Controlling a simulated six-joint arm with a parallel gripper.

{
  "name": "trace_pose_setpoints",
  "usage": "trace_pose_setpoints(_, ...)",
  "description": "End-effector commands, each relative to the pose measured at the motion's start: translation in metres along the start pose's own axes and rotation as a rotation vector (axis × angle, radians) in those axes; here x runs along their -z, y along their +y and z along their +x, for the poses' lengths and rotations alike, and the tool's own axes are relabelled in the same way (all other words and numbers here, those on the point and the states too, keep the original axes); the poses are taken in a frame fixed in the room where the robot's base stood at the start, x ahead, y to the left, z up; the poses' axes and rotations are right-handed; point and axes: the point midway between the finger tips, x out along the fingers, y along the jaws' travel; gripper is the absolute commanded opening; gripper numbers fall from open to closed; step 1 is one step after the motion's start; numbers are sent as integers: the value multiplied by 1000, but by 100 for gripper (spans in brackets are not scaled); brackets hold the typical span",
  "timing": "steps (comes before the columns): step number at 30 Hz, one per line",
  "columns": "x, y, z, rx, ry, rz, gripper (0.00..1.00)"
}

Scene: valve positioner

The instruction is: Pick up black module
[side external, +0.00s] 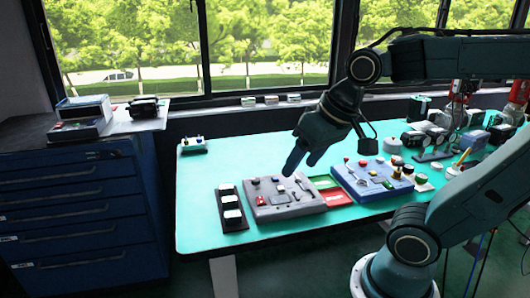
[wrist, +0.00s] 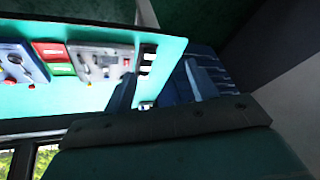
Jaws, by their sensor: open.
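My gripper (side external: 301,164) is open and empty, pointing down above the back of the grey panel (side external: 285,211). In the wrist view, my two fingers (wrist: 158,75) are spread apart with nothing between them. The grey panel carries small black, red and white parts; it also shows in the wrist view (wrist: 88,60). A black strip (side external: 239,226) with several white-topped blocks lies left of the panel and appears in the wrist view (wrist: 153,48) near my fingers. I cannot tell which of these dark pieces is the black module.
Red and green trays (side external: 334,197) lie beside a blue panel (side external: 350,190) with knobs and a lever. Dark devices (side external: 413,139) crowd the table's right end. A small white-topped item (side external: 194,146) stands at the back left. A blue drawer cabinet (side external: 80,220) is at left. The left tabletop has free room.

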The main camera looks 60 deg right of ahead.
Motion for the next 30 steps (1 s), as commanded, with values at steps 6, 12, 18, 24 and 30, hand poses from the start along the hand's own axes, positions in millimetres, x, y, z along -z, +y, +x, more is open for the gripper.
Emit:
trace_pose_setpoints(6,36,0,24,-5,-46,284,58)
trace_pose_setpoints(12,67,4,50,-10,-86,550,58)
trace_pose_setpoints(18,95,14,81,-19,-126,822,58)
trace_pose_setpoints(24,119,28,117,-31,-168,1098,58)
trace_pose_setpoints(30,138,47,157,-48,-214,1379,58)
